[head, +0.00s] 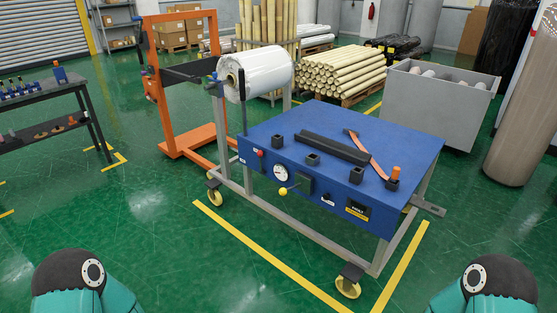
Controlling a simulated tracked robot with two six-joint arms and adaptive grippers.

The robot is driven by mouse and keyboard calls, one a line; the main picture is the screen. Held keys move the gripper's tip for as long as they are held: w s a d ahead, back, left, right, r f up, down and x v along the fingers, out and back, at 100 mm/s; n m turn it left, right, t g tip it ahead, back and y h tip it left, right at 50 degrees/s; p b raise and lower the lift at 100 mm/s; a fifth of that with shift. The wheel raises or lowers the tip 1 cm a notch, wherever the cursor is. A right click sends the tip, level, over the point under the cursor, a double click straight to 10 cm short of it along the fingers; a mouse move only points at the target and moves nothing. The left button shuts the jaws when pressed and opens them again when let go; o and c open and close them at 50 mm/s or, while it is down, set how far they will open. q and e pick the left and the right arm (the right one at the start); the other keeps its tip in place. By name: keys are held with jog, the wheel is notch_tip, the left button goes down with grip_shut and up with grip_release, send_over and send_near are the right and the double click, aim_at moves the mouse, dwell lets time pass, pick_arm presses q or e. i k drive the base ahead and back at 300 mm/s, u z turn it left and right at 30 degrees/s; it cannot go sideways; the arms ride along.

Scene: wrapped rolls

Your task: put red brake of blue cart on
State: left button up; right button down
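The blue cart (310,115) stands at the centre right, a blue-topped box on a grey frame. Yellow-wheeled casters show at its front corner (348,284) and at the left (214,194). A red knob (260,153) is on its front panel. A long orange-red strip (368,153) lies across its top, near an orange-capped black block (394,178). I cannot tell which red part is the brake. Only rounded teal and black parts of my arms show at the bottom corners; neither gripper is in view.
A white wrapped roll (262,73) sits at the cart's left end. An orange frame (190,130) stands behind it. A grey bin (430,105) and a tall wrapped roll (525,110) stand right. A dark bench (40,103) is left. The green floor before the cart is clear.

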aim_at(260, 154)
jog(key=u, duration=0.8)
jog(key=i, duration=0.15)
jog(key=z, duration=2.5)
jog(key=i, duration=0.9)
jog(key=z, duration=1)
jog(key=i, duration=0.2)
jog(key=u, duration=3.3)
jog(key=i, duration=1.35)
